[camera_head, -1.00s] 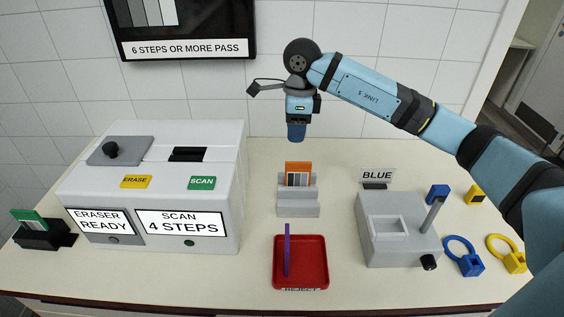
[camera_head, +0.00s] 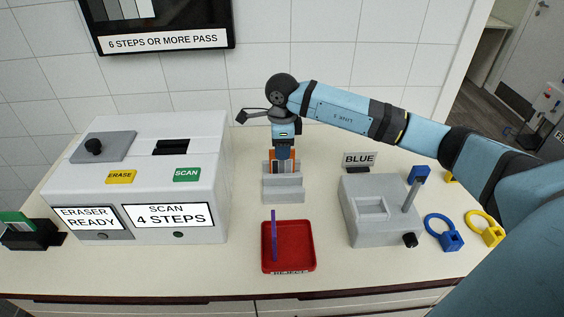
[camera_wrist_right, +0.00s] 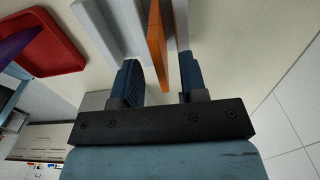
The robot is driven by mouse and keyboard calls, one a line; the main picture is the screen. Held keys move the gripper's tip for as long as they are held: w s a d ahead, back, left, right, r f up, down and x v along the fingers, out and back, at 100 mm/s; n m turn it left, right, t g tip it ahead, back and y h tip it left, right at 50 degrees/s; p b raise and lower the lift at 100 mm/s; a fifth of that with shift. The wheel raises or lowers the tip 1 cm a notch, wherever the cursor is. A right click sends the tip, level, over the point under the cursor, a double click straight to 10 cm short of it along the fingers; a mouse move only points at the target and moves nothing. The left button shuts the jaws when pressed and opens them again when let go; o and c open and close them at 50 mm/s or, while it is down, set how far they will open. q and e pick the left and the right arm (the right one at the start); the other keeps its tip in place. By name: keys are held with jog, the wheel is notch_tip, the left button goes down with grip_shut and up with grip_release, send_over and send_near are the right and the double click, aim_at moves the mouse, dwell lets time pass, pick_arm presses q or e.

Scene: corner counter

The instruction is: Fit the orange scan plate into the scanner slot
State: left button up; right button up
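The orange scan plate (camera_head: 294,167) stands upright in a grey stepped holder (camera_head: 283,190) in the middle of the counter. My right gripper (camera_head: 284,155) is above the holder, pointing down, and partly hides the plate. In the right wrist view, the plate (camera_wrist_right: 157,45) is edge-on between the two open blue fingers (camera_wrist_right: 163,82), with a gap on both sides. The white scanner (camera_head: 150,185) stands to the left and reads "SCAN 4 STEPS". Its dark slot (camera_head: 171,147) is in the top, behind the green SCAN label, and looks empty. My left gripper is out of view.
A red reject tray (camera_head: 302,262) with a purple strip (camera_head: 274,236) is in front of the holder. A grey device (camera_head: 378,210) with a BLUE sign is on the right, near blue and yellow ring tags. A dark holder (camera_head: 33,237) with a green plate is far left.

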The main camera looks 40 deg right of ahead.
aim_at(282, 164)
notch_tip(282, 164, down, 2)
jog(key=shift+f, duration=0.2)
grip_shut()
jog(key=shift+r, duration=0.1)
